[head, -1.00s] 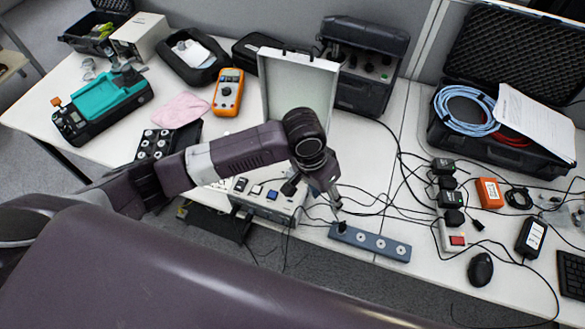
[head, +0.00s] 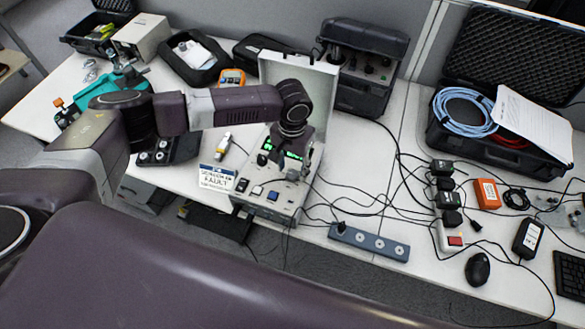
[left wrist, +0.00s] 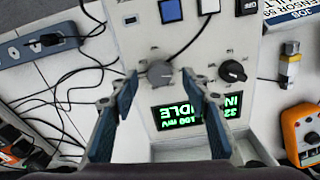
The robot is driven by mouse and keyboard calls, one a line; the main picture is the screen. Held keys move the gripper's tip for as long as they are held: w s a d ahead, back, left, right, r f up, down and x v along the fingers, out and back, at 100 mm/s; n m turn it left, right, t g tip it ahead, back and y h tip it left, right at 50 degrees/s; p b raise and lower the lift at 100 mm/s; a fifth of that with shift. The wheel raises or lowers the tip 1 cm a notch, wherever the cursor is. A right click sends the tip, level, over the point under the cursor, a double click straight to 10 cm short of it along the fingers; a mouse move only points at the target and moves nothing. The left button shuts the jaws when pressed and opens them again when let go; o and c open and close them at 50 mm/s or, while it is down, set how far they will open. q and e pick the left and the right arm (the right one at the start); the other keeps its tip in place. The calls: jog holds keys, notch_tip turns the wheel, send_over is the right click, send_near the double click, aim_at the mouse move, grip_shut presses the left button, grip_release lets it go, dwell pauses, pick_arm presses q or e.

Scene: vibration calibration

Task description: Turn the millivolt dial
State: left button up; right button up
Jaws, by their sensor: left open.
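The calibrator unit (head: 262,207) stands at the table's front edge with its pale lid (head: 330,85) raised. Its panel (left wrist: 190,40) fills the middle of the left wrist view. A green-lit display (left wrist: 195,112) appears upside down there, with a mV readout and the word IDLE. A grey dial (left wrist: 160,73) sits beside the mV readout, and a black knob (left wrist: 233,71) lies to its right. My left gripper (left wrist: 159,80) is open, its fingertips on either side of the grey dial; I cannot tell whether they touch it. In the head view the left gripper (head: 303,168) is over the panel. My right gripper is not seen.
A blue-grey power strip (head: 370,242) with cables lies right of the unit. A sensor fault label (head: 216,178) and a small yellow-banded cylinder (head: 223,143) lie to its left. An orange multimeter (head: 232,77) is behind my arm. Cables run across the table.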

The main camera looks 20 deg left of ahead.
pick_arm(q)
jog(key=shift+f, duration=0.75)
jog(key=c, duration=1.2)
jog(key=shift+o, duration=0.2)
jog(key=shift+s+r+m+p, duration=0.1)
jog(key=shift+m+p, duration=0.4)
jog(key=shift+p, duration=0.15)
jog(key=shift+m+p, duration=0.3)
jog(key=shift+m, duration=0.3)
jog(key=o, duration=1.2)
jog(key=shift+c, duration=0.2)
